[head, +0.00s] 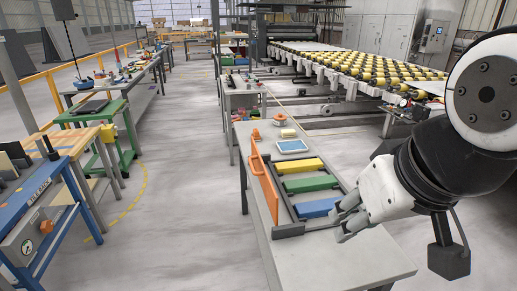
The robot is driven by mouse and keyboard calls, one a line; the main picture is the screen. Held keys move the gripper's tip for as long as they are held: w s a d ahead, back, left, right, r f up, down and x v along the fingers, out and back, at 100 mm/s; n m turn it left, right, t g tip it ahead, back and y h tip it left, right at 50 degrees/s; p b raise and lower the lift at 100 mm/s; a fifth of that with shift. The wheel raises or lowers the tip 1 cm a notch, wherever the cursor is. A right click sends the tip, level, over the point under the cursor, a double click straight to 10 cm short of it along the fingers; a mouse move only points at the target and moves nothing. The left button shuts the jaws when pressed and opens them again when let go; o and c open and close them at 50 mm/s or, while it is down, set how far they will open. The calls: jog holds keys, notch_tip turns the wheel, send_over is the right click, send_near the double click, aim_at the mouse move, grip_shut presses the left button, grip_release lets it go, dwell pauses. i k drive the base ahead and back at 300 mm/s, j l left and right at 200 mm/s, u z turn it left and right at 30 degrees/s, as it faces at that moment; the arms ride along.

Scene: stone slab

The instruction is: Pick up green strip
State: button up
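The green strip (311,184) lies in a dark grey rack (290,230) on a grey table. It sits between a yellow strip (299,166) behind it and a blue strip (319,207) in front of it. My gripper (341,222) reaches in from the right, at the right end of the blue strip and nearer to me than the green strip. Its fingers stand apart, and nothing shows between them. It appears clear of the green strip; whether it touches the blue strip I cannot tell.
An orange panel (264,188) stands upright along the rack's left side. A tablet (292,146), a tan block (288,133) and an orange spool (279,121) are farther back. The table's front right surface (370,262) is bare. Workbenches line the left, beyond open floor.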

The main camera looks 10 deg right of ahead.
aim_at(325, 182)
jog(key=l+z, duration=0.35)
jog(key=i+l+z, duration=0.15)
jog(key=l+z, duration=0.15)
jog(key=l, duration=0.15)
jog(key=i+l+z, duration=0.4)
jog(key=l, duration=0.15)
jog(key=i+l+z, duration=0.25)
jog(key=l+z, duration=0.15)
jog(key=i+l+z, duration=0.4)
jog(key=i+u, duration=0.25)
jog(key=i, duration=0.2)
jog(key=i+l+u, duration=0.2)
jog(key=i, duration=0.2)
jog(key=i+l+u, duration=0.25)
jog(key=i, duration=0.2)
jog(key=i+j+u, duration=0.15)
jog(key=u, duration=0.35)
jog(key=i+u, duration=0.65)
jog(key=u, duration=0.3)
jog(key=i+l+u, duration=0.15)
jog(key=u, duration=0.35)
jog(key=i+u, duration=0.65)
jog(key=i, duration=0.15)
